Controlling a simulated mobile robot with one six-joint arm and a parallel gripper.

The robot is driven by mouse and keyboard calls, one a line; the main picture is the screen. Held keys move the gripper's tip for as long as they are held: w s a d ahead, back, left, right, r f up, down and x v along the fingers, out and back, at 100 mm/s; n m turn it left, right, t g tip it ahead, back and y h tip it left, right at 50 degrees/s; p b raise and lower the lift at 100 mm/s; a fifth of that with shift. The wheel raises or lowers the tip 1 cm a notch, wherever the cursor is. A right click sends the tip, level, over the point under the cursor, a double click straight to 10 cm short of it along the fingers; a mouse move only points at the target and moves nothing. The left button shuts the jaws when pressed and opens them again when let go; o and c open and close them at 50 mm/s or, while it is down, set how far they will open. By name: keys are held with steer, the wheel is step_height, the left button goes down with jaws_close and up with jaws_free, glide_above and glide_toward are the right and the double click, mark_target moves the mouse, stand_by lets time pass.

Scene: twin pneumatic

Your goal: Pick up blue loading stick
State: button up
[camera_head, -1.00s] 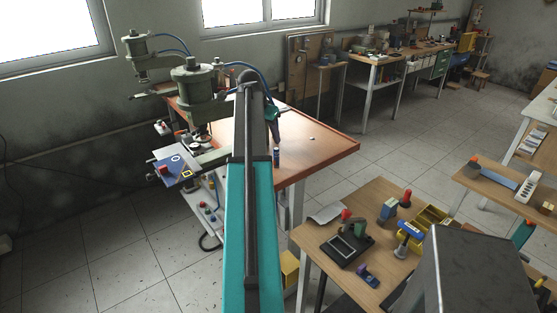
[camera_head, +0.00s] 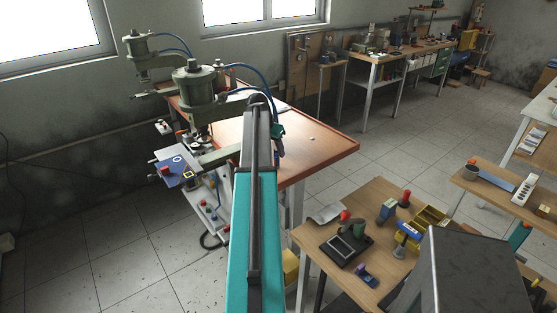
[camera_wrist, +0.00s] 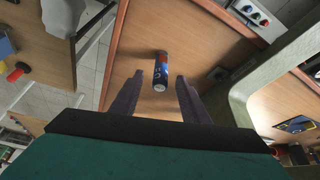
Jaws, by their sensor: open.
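A small dark blue cylinder with red and light markings (camera_wrist: 160,66), the likely blue loading stick, is on the orange-brown tabletop in the wrist view. My gripper (camera_wrist: 159,82) is open, with one dark finger on each side of the cylinder's near end in the picture. I cannot tell how far the fingertips are above the tabletop, and no contact with the cylinder shows. In the head view my arm covers most of that spot, so the cylinder is not clear there.
The orange-edged table (camera_head: 322,152) has bare surface to the right of my arm. A green-grey pneumatic press (camera_head: 195,88) stands at its left. A panel with buttons (camera_wrist: 250,12) lies near the table edge. A wooden bench (camera_head: 330,262) with tools stands in front.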

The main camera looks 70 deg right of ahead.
mark_target(277, 157)
steer(key=shift+f, duration=0.1)
steer(key=shift+p+x, duration=1.35)
steer(key=shift+x, duration=1.15)
steer(key=shift+a, duration=0.1)
steer(key=shift+c, duration=0.3)
jaws_close()
